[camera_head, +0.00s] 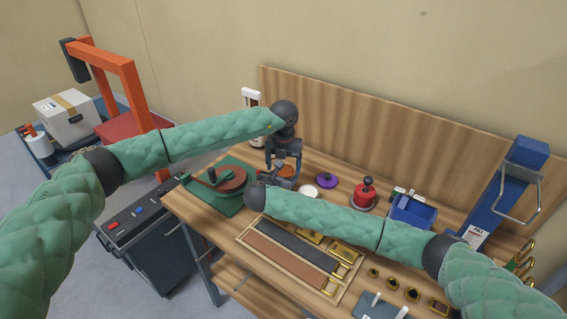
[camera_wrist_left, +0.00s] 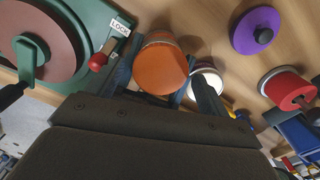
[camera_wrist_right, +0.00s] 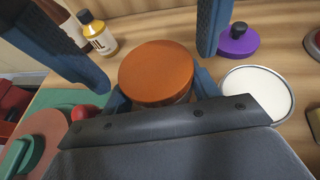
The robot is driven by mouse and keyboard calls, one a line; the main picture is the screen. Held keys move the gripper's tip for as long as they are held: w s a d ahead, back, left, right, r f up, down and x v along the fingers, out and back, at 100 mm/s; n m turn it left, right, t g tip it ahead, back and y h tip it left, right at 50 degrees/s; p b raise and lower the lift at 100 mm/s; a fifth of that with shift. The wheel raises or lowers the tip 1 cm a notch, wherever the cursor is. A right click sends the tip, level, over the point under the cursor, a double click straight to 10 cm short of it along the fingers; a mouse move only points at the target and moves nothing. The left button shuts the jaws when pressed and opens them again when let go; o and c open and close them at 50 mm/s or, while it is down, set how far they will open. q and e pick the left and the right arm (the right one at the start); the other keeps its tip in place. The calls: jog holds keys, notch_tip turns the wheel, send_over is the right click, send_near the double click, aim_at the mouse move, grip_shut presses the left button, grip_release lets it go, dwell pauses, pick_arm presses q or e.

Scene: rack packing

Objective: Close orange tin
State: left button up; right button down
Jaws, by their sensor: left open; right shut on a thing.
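The orange tin (camera_head: 287,171) stands on the bench, largely hidden by my grippers in the head view. Its round orange top shows in the left wrist view (camera_wrist_left: 160,68) and the right wrist view (camera_wrist_right: 157,72). A metallic rim shows beside the orange top in the left wrist view; whether the lid is fully seated I cannot tell. My right gripper (camera_wrist_right: 162,98) is shut on the orange tin from the side, low down. My left gripper (camera_wrist_left: 163,88) is open above the tin, its fingers apart on either side of the orange top.
A white round tin (camera_wrist_right: 257,90) stands close by. Beyond are a purple knobbed lid (camera_head: 326,181), a red knobbed piece (camera_head: 364,192) and a blue bin (camera_head: 412,212). A green fixture (camera_head: 226,200) with a brown disc is on the left. An oil bottle (camera_wrist_right: 97,35) stands behind.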

pick_arm(q)
jog(key=c, duration=1)
jog(key=shift+m, duration=1.7)
jog(key=o, duration=1.1)
jog(key=shift+c, duration=0.2)
jog(key=shift+r, duration=0.15)
jog(key=shift+r, duration=2.15)
jog(key=shift+c, duration=0.3)
